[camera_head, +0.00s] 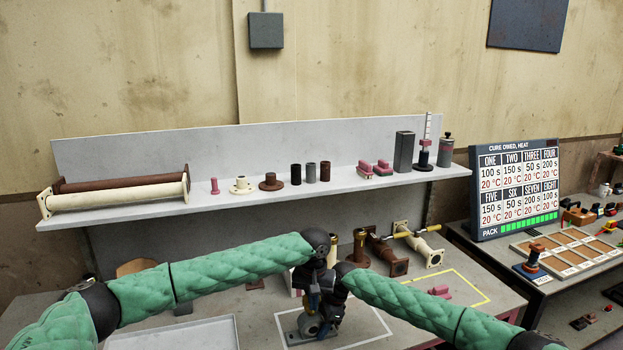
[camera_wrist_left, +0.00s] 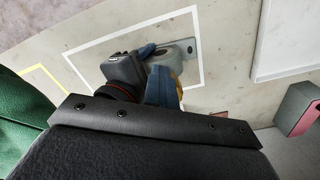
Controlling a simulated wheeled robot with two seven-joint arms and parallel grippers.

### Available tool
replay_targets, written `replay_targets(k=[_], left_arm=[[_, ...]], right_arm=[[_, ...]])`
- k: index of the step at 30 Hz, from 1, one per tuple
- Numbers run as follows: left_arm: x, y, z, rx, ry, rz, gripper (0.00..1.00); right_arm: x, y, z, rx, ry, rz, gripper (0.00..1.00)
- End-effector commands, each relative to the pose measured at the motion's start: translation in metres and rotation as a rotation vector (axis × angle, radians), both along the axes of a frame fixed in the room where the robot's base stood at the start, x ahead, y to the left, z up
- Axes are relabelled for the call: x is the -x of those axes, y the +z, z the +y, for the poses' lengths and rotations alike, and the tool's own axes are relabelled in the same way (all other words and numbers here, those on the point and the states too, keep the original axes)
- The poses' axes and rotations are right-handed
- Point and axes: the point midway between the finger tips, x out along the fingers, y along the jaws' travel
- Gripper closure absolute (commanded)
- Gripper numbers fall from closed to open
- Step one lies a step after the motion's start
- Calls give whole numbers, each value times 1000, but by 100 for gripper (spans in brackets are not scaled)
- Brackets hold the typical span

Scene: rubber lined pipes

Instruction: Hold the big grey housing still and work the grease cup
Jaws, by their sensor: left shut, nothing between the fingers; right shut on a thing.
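The grey housing (camera_head: 307,326) sits on the bench inside a white outlined square, partly hidden by my grippers. In the left wrist view the housing (camera_wrist_left: 183,48) shows a rounded grey body and a flat foot. My right gripper (camera_head: 327,322) is low beside it and shut on it, as far as I can see. The right gripper's dark body also shows in the left wrist view (camera_wrist_left: 124,72). My left gripper (camera_head: 314,298) points down just above the housing, shut and empty. I cannot make out the grease cup; it may be hidden behind the grippers.
A grey tray (camera_head: 196,335) lies on the left of the bench. Pipe pieces (camera_head: 388,258) and a pink block (camera_head: 440,291) stand to the right, by a yellow outline. The shelf (camera_head: 335,182) behind holds pipes and small parts. A display board (camera_head: 515,190) stands at right.

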Motion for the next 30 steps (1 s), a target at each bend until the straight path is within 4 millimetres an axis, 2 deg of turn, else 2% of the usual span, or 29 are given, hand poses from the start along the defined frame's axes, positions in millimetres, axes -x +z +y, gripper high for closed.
replay_targets(k=[30], left_arm=[[-4,0,24,-1,2,2,100]], right_arm=[[0,0,-1,1,0,1,100]])
